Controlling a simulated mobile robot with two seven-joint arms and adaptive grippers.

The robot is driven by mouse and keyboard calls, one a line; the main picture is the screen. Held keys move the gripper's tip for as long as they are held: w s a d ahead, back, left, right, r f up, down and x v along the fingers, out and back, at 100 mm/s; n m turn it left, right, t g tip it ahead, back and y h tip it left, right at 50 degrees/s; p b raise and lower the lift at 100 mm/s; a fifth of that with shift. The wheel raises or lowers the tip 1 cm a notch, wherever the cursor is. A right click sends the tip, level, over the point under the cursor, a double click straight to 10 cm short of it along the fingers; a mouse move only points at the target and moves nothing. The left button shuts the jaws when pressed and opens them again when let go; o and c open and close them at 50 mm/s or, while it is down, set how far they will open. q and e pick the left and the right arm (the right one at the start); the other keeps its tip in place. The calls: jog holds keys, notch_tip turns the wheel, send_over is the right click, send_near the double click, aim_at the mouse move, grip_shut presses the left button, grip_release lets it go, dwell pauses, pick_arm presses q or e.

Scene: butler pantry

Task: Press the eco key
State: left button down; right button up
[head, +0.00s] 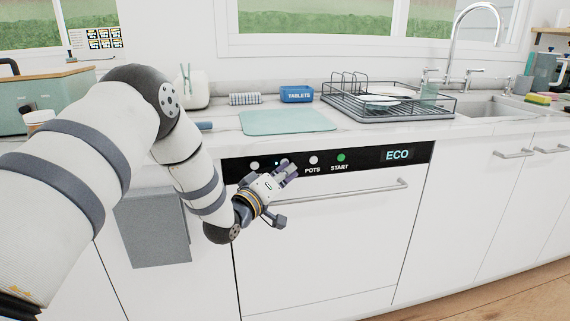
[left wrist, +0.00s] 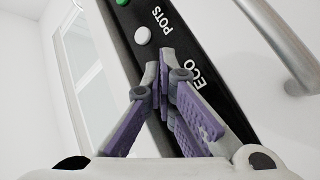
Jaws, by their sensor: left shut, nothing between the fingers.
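The black control panel (head: 370,160) runs along the top of the white dishwasher. Its display (head: 397,155) reads ECO in light blue. My left gripper (head: 290,168) is shut and empty, with its fingertips at the panel just left of the POTS key (head: 313,160). In the left wrist view the shut fingertips (left wrist: 161,58) are over the panel beside the ECO label (left wrist: 201,79). The eco key itself is hidden behind the fingers. I cannot tell whether they touch it. The white POTS key (left wrist: 142,35) is clear of them. My right gripper is not in view.
The green START key (head: 341,157) is right of POTS, and another white key (head: 255,165) is left of my gripper. A long handle (head: 350,194) crosses the door below. A dish rack (head: 385,100) and a green mat (head: 288,122) are on the counter above.

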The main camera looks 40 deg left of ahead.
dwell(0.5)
pick_arm(q)
jog(key=shift+s+d+p, duration=0.4)
jog(key=shift+s+d, duration=0.1)
jog(key=shift+d, duration=0.1)
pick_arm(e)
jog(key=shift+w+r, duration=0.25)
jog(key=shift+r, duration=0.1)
